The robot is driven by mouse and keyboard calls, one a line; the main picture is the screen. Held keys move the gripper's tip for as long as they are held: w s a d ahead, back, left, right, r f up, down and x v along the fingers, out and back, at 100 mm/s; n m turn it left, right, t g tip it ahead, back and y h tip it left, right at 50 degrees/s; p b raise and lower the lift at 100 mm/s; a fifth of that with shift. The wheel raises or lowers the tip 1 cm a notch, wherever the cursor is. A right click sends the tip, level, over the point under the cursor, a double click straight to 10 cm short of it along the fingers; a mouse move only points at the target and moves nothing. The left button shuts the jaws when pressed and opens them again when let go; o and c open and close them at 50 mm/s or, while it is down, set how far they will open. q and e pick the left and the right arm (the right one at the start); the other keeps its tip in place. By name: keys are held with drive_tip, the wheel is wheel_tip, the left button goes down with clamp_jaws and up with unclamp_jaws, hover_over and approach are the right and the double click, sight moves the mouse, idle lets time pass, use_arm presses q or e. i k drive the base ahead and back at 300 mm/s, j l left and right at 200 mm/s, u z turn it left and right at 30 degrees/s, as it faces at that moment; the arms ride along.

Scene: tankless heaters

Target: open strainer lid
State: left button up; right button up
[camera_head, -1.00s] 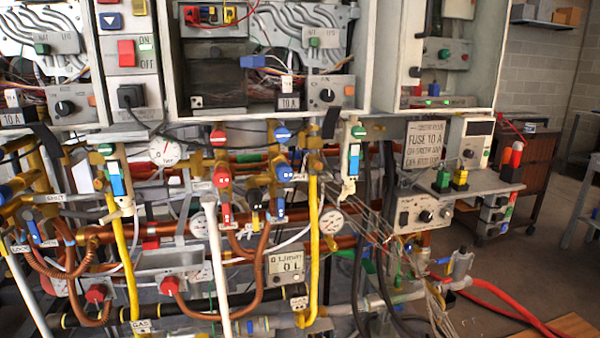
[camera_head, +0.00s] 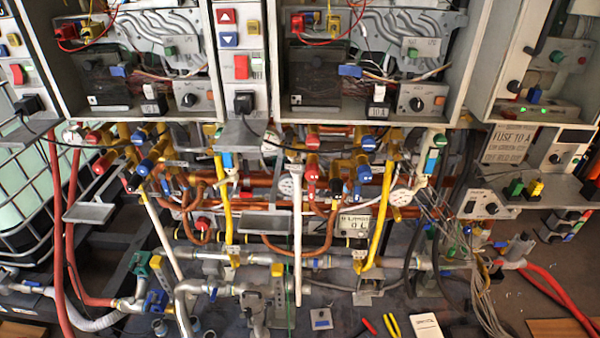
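Neither of my grippers shows in the head view. Grey metal pipework (camera_head: 330,262) runs low along the bottom of the heater rig. A grey fitting (camera_head: 257,303) hangs below it, left of the middle, near a small yellow part (camera_head: 277,270). A blue valve part (camera_head: 155,301) and a green one (camera_head: 141,263) sit on the pipes at the lower left. I cannot tell for certain which fitting is the strainer, or whether its lid is open or closed.
Two open heater cabinets (camera_head: 272,60) fill the top. A caged white tank (camera_head: 20,190) stands at the left. Red hoses (camera_head: 62,240) hang at the left; another red hose (camera_head: 560,295) lies at the right. Red-and-yellow-handled tools (camera_head: 391,325) and a white box (camera_head: 427,326) lie low in front.

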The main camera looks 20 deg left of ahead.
sight(253, 298)
drive_tip(key=u, duration=0.9)
drive_tip(key=k+j, duration=0.05)
